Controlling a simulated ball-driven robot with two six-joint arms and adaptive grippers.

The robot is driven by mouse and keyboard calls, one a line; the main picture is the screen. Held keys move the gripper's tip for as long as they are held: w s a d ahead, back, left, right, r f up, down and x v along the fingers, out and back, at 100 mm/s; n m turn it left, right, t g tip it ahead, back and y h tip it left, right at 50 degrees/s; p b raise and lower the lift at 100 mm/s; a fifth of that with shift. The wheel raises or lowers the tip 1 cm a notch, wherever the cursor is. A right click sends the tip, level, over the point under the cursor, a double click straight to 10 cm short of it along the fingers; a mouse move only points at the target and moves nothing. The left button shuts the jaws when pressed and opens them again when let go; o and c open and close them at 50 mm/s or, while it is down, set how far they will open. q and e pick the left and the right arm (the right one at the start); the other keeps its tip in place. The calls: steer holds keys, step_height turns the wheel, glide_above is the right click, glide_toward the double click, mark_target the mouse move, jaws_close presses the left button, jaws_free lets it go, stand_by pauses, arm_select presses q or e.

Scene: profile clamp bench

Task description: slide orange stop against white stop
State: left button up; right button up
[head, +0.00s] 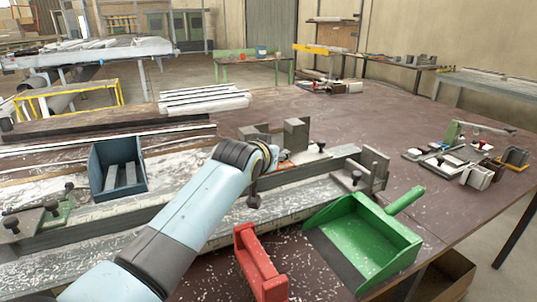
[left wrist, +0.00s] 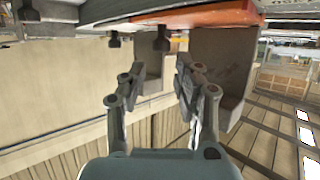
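My left arm crosses the middle of the head view. Its gripper (head: 268,165) is mostly hidden behind my own wrist, beside the rail. In the left wrist view the two fingers (left wrist: 160,85) stand apart, with a gap between them. The orange stop shows as an orange strip (left wrist: 200,18) above the fingers in the left wrist view, and as a small orange patch (head: 285,155) just past the wrist in the head view. I cannot tell whether the fingers touch it. I cannot make out the white stop clearly. My right gripper is not in view.
Grey blocks (head: 296,135) stand behind the wrist. A steel rail (head: 310,185) runs to an end plate (head: 374,168). A blue bin (head: 104,183) stands left; a green dustpan (head: 365,240) and red holder (head: 262,268) lie in front.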

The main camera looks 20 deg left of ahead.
arm_select(q)
steer(key=v, duration=0.5)
steer(key=shift+s+d+r, duration=0.1)
steer(key=shift+s+r, duration=0.05)
steer(key=shift+s, duration=0.15)
